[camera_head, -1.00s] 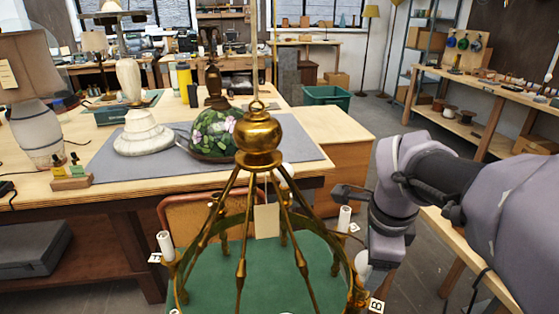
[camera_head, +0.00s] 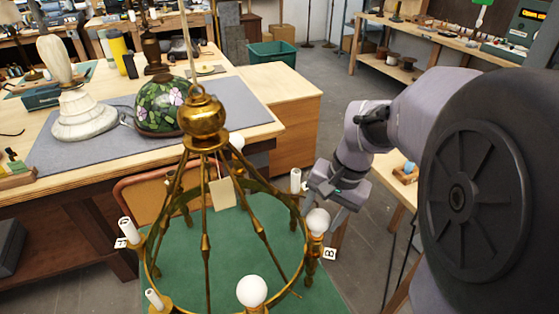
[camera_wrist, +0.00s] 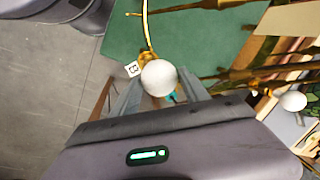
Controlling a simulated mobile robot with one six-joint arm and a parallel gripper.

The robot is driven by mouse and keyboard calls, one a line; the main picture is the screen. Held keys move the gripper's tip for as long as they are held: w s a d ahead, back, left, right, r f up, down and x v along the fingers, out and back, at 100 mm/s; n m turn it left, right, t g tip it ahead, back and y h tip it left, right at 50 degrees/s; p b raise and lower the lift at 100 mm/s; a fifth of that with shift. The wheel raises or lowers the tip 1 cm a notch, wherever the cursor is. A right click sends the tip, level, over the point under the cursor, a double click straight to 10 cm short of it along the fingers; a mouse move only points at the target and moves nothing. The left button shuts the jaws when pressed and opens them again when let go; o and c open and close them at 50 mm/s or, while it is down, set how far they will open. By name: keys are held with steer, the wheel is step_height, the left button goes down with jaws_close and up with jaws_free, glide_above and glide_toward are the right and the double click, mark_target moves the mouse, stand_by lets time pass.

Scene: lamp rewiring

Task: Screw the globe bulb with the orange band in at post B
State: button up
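A brass chandelier (camera_head: 205,122) hangs over a green mat (camera_head: 215,262). A white globe bulb (camera_head: 318,221) sits upright at the post by the B label (camera_head: 330,254); no orange band can be made out on it. In the wrist view this bulb (camera_wrist: 159,78) appears between my fingertips, beside the B label (camera_wrist: 132,69). My gripper (camera_head: 322,203) is just behind the bulb in the head view. Its fingers look spread on either side of the bulb; contact is hard to tell. Another globe bulb (camera_head: 252,291) sits at the front post, and one (camera_head: 237,142) at the back.
White empty-looking candle sleeves (camera_head: 127,230) stand on other posts, including one (camera_head: 295,180) close to my gripper. A paper tag (camera_head: 222,193) hangs inside the frame. The workbench (camera_head: 262,92) behind carries a floral shade (camera_head: 160,107). Bare floor lies right of the chandelier.

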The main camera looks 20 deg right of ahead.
jaws_close()
steer(key=m+b, duration=0.1)
steer(key=m, duration=0.2)
steer(key=shift+f+h+b, duration=0.2)
steer(key=shift+h+b, duration=0.1)
steer(key=shift+h, duration=0.1)
steer(key=m+b, duration=0.1)
steer(key=m, duration=0.3)
steer(key=shift+s+a+r+t+h, duration=0.1)
steer(key=shift+t+h, duration=0.2)
steer(key=shift+h, duration=0.1)
steer(key=shift+r+m, duration=0.1)
steer(key=shift+m, duration=0.4)
